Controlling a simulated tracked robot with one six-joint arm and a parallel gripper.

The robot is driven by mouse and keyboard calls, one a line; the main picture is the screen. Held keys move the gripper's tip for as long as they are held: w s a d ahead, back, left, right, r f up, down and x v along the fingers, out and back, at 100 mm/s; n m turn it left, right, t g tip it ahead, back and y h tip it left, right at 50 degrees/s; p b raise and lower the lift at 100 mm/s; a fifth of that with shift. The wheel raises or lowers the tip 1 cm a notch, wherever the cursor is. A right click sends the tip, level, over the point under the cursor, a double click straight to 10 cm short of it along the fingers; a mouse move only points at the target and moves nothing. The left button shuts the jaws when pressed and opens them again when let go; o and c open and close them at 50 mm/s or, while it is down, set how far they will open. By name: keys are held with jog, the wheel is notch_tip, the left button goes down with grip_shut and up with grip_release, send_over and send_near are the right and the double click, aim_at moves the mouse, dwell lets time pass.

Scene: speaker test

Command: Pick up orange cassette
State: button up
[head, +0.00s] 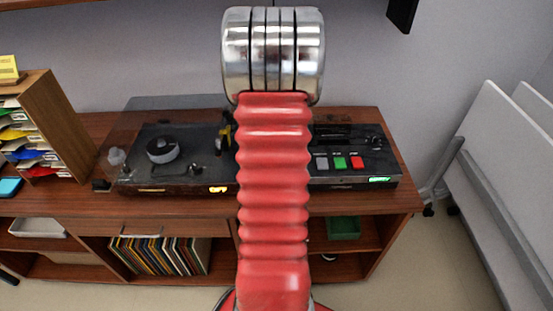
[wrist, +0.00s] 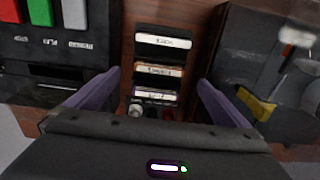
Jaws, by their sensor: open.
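In the wrist view, several cassettes with white labels stand in a row on brown wood. The middle one shows an orange-brown edge and looks like the orange cassette (wrist: 159,71). A dark cassette (wrist: 164,41) is above it in the picture and another labelled cassette (wrist: 156,95) is below it. My gripper (wrist: 159,78) is open, with one purple finger on each side of the row. Nothing is held between the fingers. In the head view, my red arm covers the middle of the cabinet, and neither the cassettes nor my gripper can be seen.
A tape deck (head: 345,158) with coloured buttons stands right of my arm and a turntable (head: 170,158) stands left, both on a wooden cabinet (head: 400,203). In the wrist view, the deck (wrist: 65,55) and turntable (wrist: 240,60) flank the cassettes closely.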

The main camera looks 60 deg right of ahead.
jog(key=shift+f, duration=0.8)
jog(key=shift+f, duration=2.6)
jog(key=c, duration=1.1)
jog(key=shift+r, duration=0.15)
notch_tip(320, 180, up, 10)
jog(key=shift+f, duration=0.1)
